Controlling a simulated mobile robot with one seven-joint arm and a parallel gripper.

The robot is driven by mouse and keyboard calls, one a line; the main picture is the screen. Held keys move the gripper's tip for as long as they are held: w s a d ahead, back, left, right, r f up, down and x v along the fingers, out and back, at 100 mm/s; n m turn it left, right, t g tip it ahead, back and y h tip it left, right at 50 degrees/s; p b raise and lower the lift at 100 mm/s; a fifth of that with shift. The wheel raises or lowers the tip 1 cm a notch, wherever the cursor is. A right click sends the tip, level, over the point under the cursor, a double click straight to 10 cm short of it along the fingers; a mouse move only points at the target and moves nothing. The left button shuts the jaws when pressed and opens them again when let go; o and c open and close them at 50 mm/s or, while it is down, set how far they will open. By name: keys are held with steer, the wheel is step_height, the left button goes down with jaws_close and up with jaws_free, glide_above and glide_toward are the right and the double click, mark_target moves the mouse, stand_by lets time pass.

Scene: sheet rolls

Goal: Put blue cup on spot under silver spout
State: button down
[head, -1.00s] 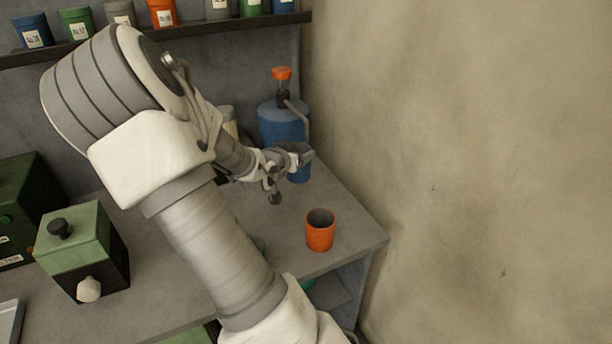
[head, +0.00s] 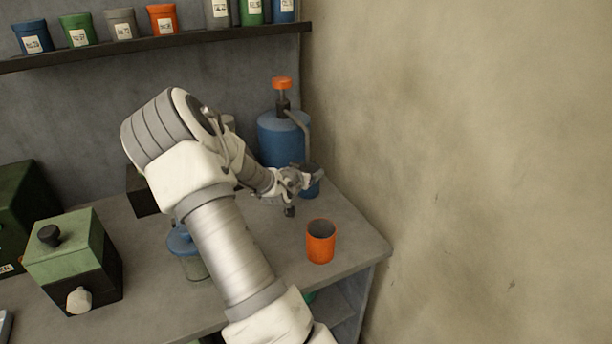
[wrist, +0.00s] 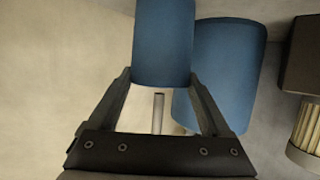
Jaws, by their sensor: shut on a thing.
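The blue cup (head: 311,186) is upright at the far right of the counter, beside the blue jug (head: 280,140). My gripper (head: 305,182) is shut on the blue cup, which also shows between the fingers in the wrist view (wrist: 164,38). The silver spout (head: 304,130) bends down from the jug's orange-topped pump (head: 282,95), and its lower end is close to the cup's rim in the head view. The spot is hidden. I cannot tell whether the cup touches the counter. In the wrist view the jug (wrist: 222,70) is right behind the cup.
An orange cup (head: 320,248) stands near the counter's front right. A wall (head: 460,170) rises close on the right. A shelf (head: 160,45) with several pots runs above.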

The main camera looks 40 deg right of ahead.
steer(key=shift+a+f, duration=0.15)
steer(key=shift+f, duration=0.3)
steer(key=shift+f, duration=0.2)
jaws_free()
steer(key=shift+r, duration=0.1)
